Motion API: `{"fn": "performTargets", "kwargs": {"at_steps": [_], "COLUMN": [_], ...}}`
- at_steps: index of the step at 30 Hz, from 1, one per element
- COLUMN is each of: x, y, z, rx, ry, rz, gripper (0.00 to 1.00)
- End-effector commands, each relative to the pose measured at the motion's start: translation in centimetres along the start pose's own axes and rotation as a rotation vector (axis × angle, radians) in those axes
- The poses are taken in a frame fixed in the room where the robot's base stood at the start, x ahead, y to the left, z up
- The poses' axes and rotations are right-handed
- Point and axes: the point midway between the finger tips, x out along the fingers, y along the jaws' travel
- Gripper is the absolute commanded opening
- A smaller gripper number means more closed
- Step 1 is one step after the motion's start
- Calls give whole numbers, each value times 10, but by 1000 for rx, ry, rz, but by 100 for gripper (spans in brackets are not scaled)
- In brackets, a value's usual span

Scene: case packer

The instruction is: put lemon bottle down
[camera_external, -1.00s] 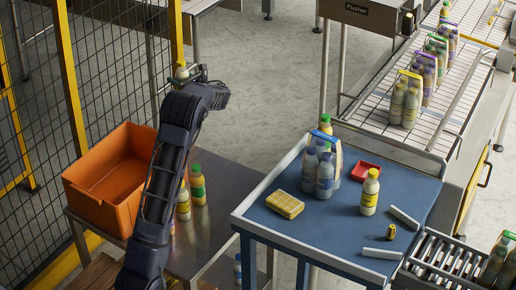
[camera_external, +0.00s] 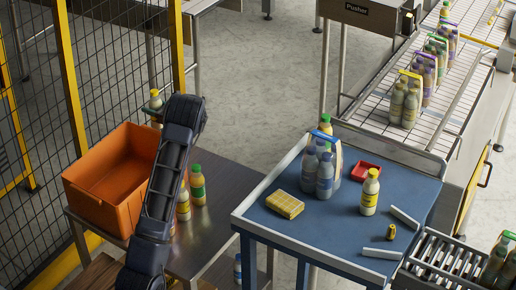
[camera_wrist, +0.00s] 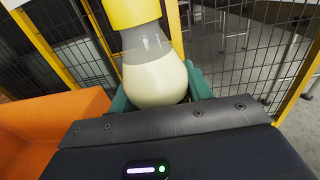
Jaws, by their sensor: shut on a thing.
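The lemon bottle, pale yellow with a yellow cap, is held in my gripper (camera_wrist: 160,92). In the wrist view the bottle (camera_wrist: 155,75) fills the top middle, between teal fingers that are shut on it. In the external view the bottle (camera_external: 155,100) shows upright just left of my forearm, above and behind the orange bin. My arm hides most of the gripper and the bottle's lower part there. I cannot tell from these frames what is directly under the bottle.
The orange bin (camera_external: 88,196) stands on a steel table (camera_external: 215,222) beside green- and yellow-capped bottles (camera_external: 197,186). A mesh fence (camera_external: 112,60) rises behind.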

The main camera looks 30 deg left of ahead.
Motion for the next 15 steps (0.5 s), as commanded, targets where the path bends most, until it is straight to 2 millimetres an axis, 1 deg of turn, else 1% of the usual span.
{"fn": "performTargets", "kwargs": {"at_steps": [1,3,6,9,15], "x": [0,0,0,0,0], "y": [0,0,0,0,0], "z": [-12,-26,-41,-51,-60], "rx": [5,3,2,2,1], "ry": [0,0,0,0,0], "rz": [0,0,0,0,0], "gripper": [18,18,18,18,18]}}
